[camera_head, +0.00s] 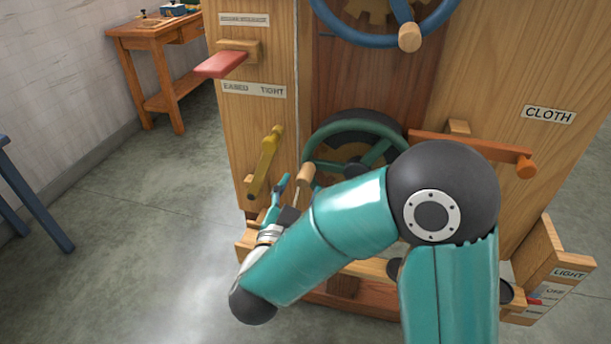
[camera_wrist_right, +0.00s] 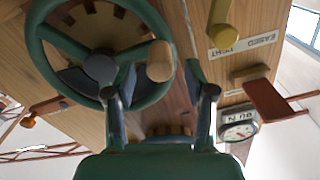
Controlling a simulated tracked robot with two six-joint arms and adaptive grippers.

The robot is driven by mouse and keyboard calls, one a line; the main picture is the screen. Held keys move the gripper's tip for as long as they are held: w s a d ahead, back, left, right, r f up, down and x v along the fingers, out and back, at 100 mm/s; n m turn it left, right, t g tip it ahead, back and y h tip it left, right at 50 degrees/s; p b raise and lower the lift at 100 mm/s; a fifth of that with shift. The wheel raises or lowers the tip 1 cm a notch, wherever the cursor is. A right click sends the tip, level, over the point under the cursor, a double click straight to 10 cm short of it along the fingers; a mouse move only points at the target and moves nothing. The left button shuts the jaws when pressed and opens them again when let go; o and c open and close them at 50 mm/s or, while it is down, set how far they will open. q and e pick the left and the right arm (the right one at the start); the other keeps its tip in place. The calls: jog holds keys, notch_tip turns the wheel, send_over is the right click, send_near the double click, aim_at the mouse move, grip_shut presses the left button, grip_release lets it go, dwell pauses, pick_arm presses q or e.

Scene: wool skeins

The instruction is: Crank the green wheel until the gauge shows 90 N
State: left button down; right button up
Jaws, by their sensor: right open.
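The green wheel (camera_head: 383,153) sits low on the front of the wooden machine in the head view, partly hidden by my right arm. Its pale wooden crank handle (camera_head: 306,173) sticks out at the wheel's left side. My right gripper (camera_head: 292,187) is at this handle. In the right wrist view the green wheel (camera_wrist_right: 43,68) fills the upper left, and the handle (camera_wrist_right: 160,62) lies between the tips of my open right gripper (camera_wrist_right: 160,72). A round gauge (camera_wrist_right: 238,131) shows upside down at the right; its needle is too small to read. My left gripper is not in view.
A yellow lever (camera_head: 264,160) stands close left of my right gripper. A red lever (camera_head: 220,65) is above it, and an orange lever (camera_head: 480,149) is to the right. A blue wheel (camera_head: 392,34) is above.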

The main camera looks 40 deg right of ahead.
jog(key=shift+x, duration=2.2)
grip_shut()
